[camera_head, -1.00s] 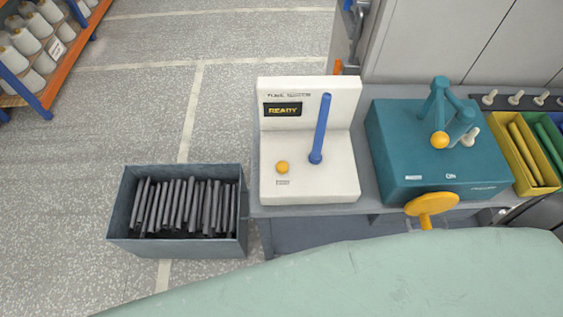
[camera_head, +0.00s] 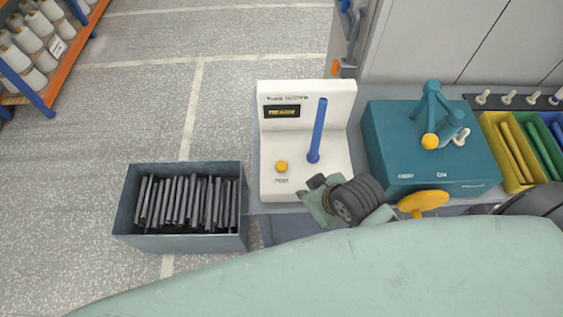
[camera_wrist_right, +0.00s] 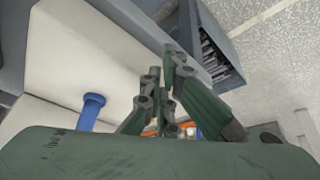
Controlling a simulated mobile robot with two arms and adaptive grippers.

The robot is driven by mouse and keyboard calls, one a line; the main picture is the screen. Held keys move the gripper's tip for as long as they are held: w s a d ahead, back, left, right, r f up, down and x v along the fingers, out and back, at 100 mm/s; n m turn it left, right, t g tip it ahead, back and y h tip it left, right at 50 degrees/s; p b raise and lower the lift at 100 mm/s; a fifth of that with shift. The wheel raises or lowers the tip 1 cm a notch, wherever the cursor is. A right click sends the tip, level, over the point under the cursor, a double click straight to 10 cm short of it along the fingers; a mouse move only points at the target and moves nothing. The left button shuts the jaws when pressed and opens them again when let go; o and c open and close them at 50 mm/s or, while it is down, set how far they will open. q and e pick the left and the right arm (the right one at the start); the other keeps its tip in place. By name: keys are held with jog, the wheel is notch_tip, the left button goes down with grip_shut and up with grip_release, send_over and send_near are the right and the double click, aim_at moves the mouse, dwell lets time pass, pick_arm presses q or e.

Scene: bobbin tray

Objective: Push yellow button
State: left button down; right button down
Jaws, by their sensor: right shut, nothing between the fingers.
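The yellow button (camera_head: 281,166) sits on the flat base of the white machine (camera_head: 335,100), left of its upright blue tube (camera_head: 318,130). My right gripper (camera_head: 309,188) is at the machine's front edge, to the right of the button and nearer to me. It looks apart from the button. In the right wrist view its fingers (camera_wrist_right: 168,78) are together with nothing held, and the blue tube (camera_wrist_right: 92,108) stands to their left. I cannot make out the button in that view. My left gripper is not in view.
A grey bin (camera_head: 180,243) of dark tubes stands left of the machine. A teal machine (camera_head: 390,150) with a yellow ball and a yellow disc (camera_head: 423,201) stands to the right. Yellow and green trays (camera_head: 518,186) lie beyond it. A shelf of cones is far left.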

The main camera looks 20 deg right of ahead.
jog(key=w+a+r+n, duration=0.1)
jog(key=w, duration=0.1)
jog(key=w+a+r+n+t+y, duration=0.1)
jog(key=w+a+r, duration=0.1)
jog(key=w+a+r+n+y, duration=0.1)
jog(key=w+a+n, duration=0.1)
jog(key=shift+r, duration=0.2)
jog(key=w+a+r+n+y, duration=0.3)
jog(key=a+r+n, duration=0.1)
jog(key=r+n, duration=0.15)
notch_tip(320, 180, up, 4)
jog(key=f+n+y, duration=0.1)
jog(key=n, duration=0.5)
send_over(282, 166)
jog(key=a, duration=0.1)
jog(key=shift+s+a+r+g, duration=0.25)
jog(key=shift+s+g, duration=0.05)
jog(key=shift+s, duration=0.15)
notch_tip(282, 166, down, 7)
jog(key=b, duration=0.7)
jog(key=shift+f+b, duration=0.45)
jog(key=shift+f, duration=0.5)
